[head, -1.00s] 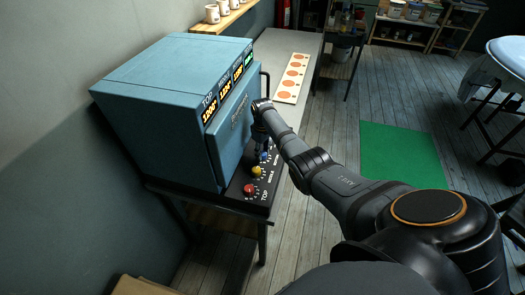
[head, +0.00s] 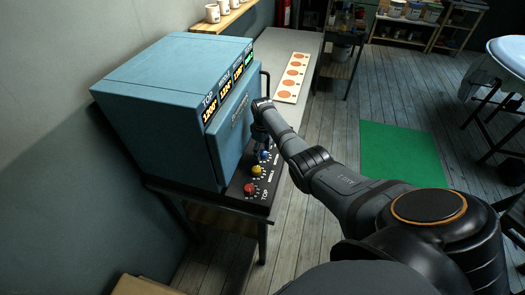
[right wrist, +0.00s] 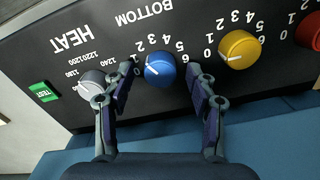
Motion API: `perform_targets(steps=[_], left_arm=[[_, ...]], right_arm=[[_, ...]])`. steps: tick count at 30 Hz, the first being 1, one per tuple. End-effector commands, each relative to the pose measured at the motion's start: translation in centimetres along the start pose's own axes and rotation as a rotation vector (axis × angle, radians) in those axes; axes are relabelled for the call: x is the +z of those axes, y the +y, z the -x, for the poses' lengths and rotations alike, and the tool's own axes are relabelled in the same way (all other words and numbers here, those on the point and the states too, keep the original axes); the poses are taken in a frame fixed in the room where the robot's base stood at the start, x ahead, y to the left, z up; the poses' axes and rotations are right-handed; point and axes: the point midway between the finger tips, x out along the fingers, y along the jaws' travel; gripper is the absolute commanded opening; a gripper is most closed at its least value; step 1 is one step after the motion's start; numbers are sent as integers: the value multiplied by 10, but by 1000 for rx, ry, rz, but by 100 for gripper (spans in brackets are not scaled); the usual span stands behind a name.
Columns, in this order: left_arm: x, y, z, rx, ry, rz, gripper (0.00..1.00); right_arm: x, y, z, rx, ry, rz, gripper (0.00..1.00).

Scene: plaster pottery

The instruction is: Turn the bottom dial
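The bottom dial is the blue knob (right wrist: 160,69) under the upside-down BOTTOM label in the right wrist view. It also shows in the head view (head: 264,155) on the kiln's black panel. My right gripper (right wrist: 158,72) is open, with one finger on each side of the blue knob. Small gaps show between the fingers and the knob in the wrist view; its grip looks empty. In the head view my right gripper (head: 260,146) is just above the knob. My left gripper is out of view.
A yellow knob (right wrist: 238,49) and a red knob (right wrist: 310,31) lie to the right; a grey HEAT knob (right wrist: 91,83) and a green TEST button (right wrist: 43,91) lie to the left. The blue kiln (head: 165,85) stands behind the panel.

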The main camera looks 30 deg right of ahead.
Motion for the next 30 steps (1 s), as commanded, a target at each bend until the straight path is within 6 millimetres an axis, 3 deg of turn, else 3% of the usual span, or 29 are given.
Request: perform_targets(steps=[8, 21, 25, 30], left_arm=[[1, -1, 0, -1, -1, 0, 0], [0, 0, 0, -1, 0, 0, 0], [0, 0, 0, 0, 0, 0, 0], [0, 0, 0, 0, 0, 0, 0]], right_arm=[[0, 0, 6, 1, 0, -1, 57], [0, 0, 100, 2, 1, 0, 57], [0, 0, 115, 1, 0, -1, 57], [0, 0, 120, 0, -1, -1, 57]])
